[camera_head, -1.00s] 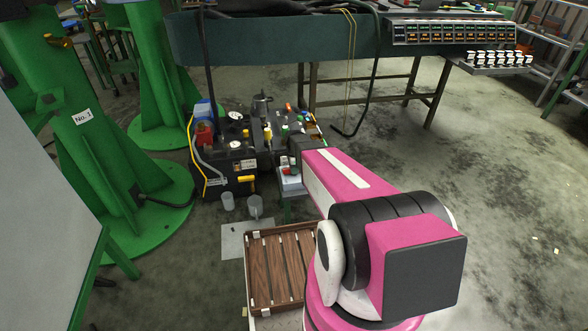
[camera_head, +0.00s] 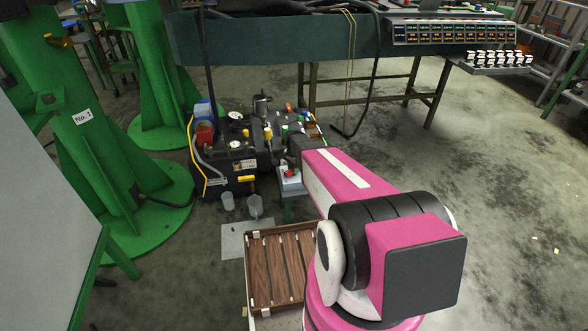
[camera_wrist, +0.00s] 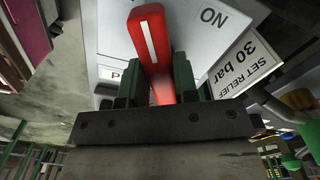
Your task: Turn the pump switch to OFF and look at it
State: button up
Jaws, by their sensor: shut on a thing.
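The pump switch is a red handle (camera_wrist: 148,35) with a white line on it, also visible in the head view (camera_head: 290,173). It sits on a light grey switch box (camera_wrist: 190,40), seen in the head view (camera_head: 288,184) too. My gripper (camera_wrist: 157,82) has its dark green fingers on both sides of the red handle, shut on it. The white line points up and slightly left in the wrist view. The letters ON show on the box to the right of the handle. A label with P is partly hidden behind my left finger. No OFF marking is readable.
A white sign (camera_wrist: 240,62) reading "SET RELIEF 30 bar" is right of the switch. The black pump unit (camera_head: 240,180) with gauges and hoses stands left of the switch box. A wooden slatted tray (camera_head: 250,270) lies in front; open floor is to the right.

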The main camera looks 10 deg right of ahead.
jog(key=n, duration=0.6)
jog(key=shift+n, duration=0.3)
jog(key=n, duration=0.5)
jog(key=shift+n, duration=0.3)
jog(key=o, duration=0.9)
notch_tip(320, 180, up, 11)
jog(key=shift+f, duration=0.1)
jog(key=s+r, duration=0.2)
jog(key=s, duration=0.5)
jog(key=s+r, duration=0.3)
jog(key=s, duration=0.4)
jog(key=s+a+r, duration=0.1)
jog(key=s+r, duration=0.1)
jog(key=s, duration=0.5)
jog(key=shift+s+r, duration=0.15)
jog(key=shift+r, duration=0.2)
